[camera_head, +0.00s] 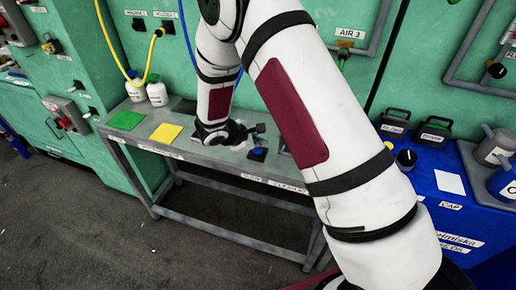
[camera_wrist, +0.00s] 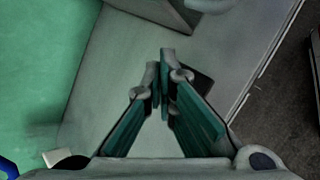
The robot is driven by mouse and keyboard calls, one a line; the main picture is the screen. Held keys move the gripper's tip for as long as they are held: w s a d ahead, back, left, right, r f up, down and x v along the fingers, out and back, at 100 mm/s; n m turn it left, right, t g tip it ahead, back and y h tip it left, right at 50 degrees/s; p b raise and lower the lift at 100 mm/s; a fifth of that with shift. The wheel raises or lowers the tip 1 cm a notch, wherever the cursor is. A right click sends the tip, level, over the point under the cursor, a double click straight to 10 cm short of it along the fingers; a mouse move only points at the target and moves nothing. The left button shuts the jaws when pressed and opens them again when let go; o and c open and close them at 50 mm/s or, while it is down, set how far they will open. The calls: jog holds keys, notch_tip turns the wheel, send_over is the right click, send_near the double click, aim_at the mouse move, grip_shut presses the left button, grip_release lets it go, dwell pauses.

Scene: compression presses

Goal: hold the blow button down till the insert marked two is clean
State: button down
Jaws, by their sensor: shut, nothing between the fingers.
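My gripper (camera_head: 258,129) is at the grey workbench, its fingers pointing right in the head view. In the wrist view the two teal-sided fingers (camera_wrist: 162,62) meet at their tips, empty, above the grey bench top. A small dark block with a blue part (camera_head: 257,154) lies just below the fingertips in the head view; I cannot tell for sure that it is the blow button. A dark square (camera_wrist: 199,78) shows partly behind the fingers in the wrist view. Whether the fingers touch anything is unclear. I cannot make out an insert marked two.
A grey block (camera_wrist: 162,10) stands beyond the fingertips in the wrist view. A blue cabinet (camera_head: 465,222) with dark canisters is at right.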

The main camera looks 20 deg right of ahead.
aim_at(259, 150)
jog(key=shift+r, duration=0.3)
jog(key=shift+r+p, duration=0.9)
jog(key=shift+r, duration=1.6)
